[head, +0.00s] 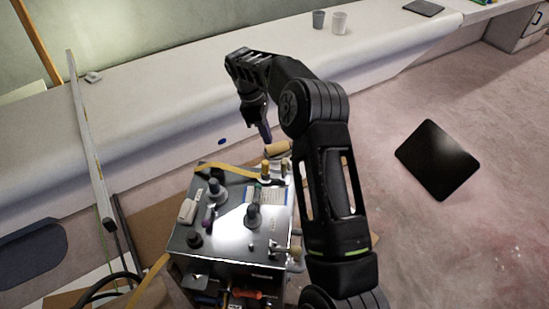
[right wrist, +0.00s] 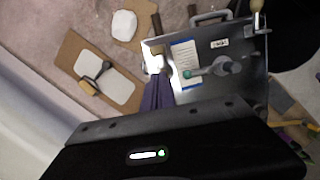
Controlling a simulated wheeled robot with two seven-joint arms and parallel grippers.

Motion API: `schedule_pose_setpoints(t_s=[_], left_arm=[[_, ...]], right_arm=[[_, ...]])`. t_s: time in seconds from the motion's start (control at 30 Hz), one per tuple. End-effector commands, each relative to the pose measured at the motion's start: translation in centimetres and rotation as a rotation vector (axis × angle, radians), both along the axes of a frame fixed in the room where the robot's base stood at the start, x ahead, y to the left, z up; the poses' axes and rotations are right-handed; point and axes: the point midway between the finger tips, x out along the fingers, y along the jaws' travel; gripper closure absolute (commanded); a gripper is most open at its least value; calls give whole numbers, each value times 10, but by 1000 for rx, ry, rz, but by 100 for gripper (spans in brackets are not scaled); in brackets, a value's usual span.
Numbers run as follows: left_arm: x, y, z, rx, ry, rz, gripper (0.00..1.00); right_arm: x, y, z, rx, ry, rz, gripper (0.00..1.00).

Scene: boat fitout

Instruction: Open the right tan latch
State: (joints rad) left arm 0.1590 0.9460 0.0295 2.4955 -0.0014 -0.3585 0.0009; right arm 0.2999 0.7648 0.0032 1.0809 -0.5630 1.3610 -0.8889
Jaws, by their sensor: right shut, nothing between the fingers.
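A metal-topped box (head: 232,238) stands below my right arm. Another tan knob (head: 296,250) is at the front right corner. My right gripper (head: 265,136) is shut and empty, its dark purple fingers (right wrist: 157,92) pointing down behind and above the back edge. I cannot tell whether the fingers touch anything. My left gripper is not in view.
Dark knobs (head: 253,214) and a blue-white label (right wrist: 185,55) are on the box top. A tan-handled tool (right wrist: 92,76) lies on a pale plate behind it. A long white bench (head: 180,95) runs behind. A black panel (head: 438,160) lies on the floor right.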

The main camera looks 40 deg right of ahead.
Motion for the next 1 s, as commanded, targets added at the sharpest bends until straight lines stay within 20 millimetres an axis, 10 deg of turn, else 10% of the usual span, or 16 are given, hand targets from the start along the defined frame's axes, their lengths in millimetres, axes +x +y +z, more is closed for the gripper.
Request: schedule_pose_setpoints(t_s=[1.0], left_arm=[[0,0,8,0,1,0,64]], right_arm=[[-18,-16,-97,1,1,0,100]])
